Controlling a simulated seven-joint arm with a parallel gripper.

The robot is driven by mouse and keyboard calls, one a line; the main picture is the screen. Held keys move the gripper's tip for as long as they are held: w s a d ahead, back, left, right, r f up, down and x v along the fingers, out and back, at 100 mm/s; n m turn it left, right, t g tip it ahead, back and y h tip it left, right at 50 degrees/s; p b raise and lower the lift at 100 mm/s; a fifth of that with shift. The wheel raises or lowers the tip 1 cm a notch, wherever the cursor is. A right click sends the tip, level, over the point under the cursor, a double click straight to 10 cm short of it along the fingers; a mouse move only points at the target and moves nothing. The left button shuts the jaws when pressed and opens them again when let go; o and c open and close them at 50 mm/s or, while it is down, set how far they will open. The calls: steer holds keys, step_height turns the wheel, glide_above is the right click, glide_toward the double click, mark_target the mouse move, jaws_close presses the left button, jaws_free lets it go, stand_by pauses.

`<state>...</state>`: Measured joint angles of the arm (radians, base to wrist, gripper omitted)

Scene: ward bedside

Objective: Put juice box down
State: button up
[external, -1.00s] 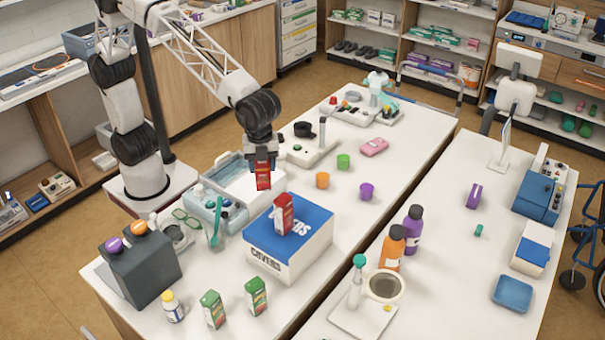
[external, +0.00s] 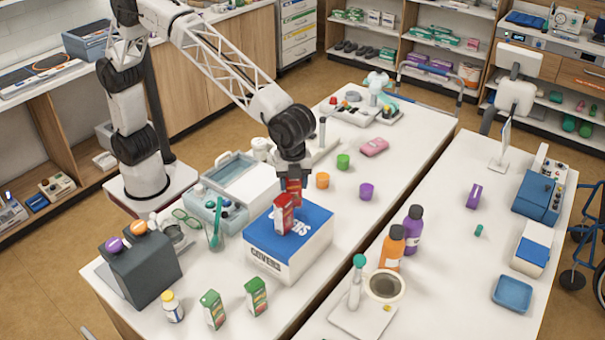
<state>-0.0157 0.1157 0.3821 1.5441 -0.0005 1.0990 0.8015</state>
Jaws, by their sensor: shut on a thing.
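My gripper (external: 292,176) is shut on a red juice box (external: 294,187) and holds it upright, pointing down. The held box is at the back edge of the blue-topped covers box (external: 262,262), and its lower part is hidden behind another red juice box (external: 283,216). That second red box stands upright on the blue top. I cannot tell whether the held box touches the blue top. Two green juice boxes, one on the left (external: 213,311) and one on the right (external: 256,296), stand on the table in front.

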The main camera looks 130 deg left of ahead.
mark_target(294, 192)
stand_by(0.3)
steer(key=shift+f, duration=1.75)
steer(key=shift+f, duration=0.1)
steer(key=o, duration=1)
step_height(294, 192, up, 12)
steer(key=shift+r, duration=0.1)
steer(key=shift+s, duration=0.1)
